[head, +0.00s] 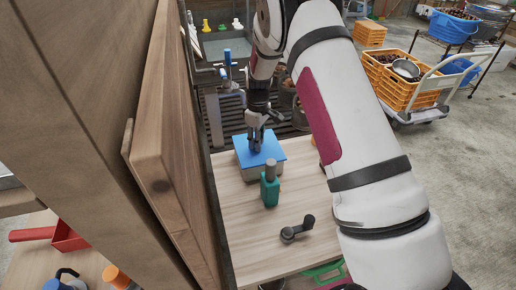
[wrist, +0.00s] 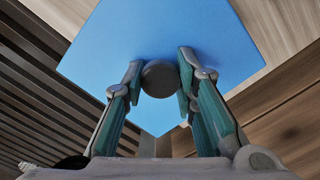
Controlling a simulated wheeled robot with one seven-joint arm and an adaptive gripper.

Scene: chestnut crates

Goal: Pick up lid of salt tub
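The salt tub (head: 262,171) is a grey box standing on the light wooden table, under a flat blue lid (head: 273,147). The lid lies level on the tub, with no clear gap between them. My gripper (head: 257,142) points down at the lid from above. In the wrist view the blue lid (wrist: 170,35) fills the upper middle, with a round dark grey knob (wrist: 160,78) on it. The inside of the tub is hidden.
A dark crank-like tool (head: 298,229) lies nearer on the table (head: 245,232). A tall wooden panel (head: 165,150) rises on the left. Orange crates (head: 400,88) stand on a trolley at right.

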